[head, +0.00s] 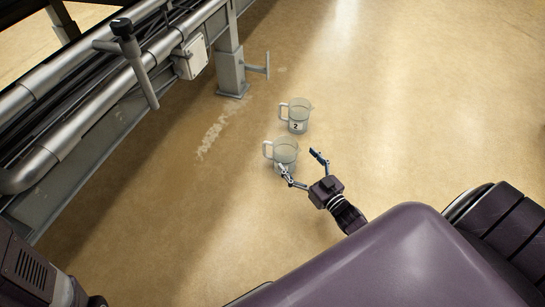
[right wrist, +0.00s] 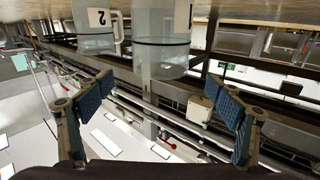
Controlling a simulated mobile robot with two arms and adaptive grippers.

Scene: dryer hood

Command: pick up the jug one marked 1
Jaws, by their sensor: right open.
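Jug one (head: 286,150) is a clear jug with a handle on its left, upright on the tan floor. In the right wrist view, where the floor is at the top, jug one (right wrist: 162,38) shows a partly cut-off 1 and lies ahead between the fingers. My right gripper (head: 300,163) is open and empty, just below and right of jug one in the head view. One finger overlaps the jug's lower part there; I cannot tell whether it touches. The fingers also show in the right wrist view (right wrist: 162,85). My left gripper is not in view.
A second clear jug marked 2 (head: 297,115) stands just behind jug one, and also shows in the right wrist view (right wrist: 95,22). Metal pipes and a rail (head: 105,85) with a grey post (head: 231,75) run along the left. Floor to the right is clear.

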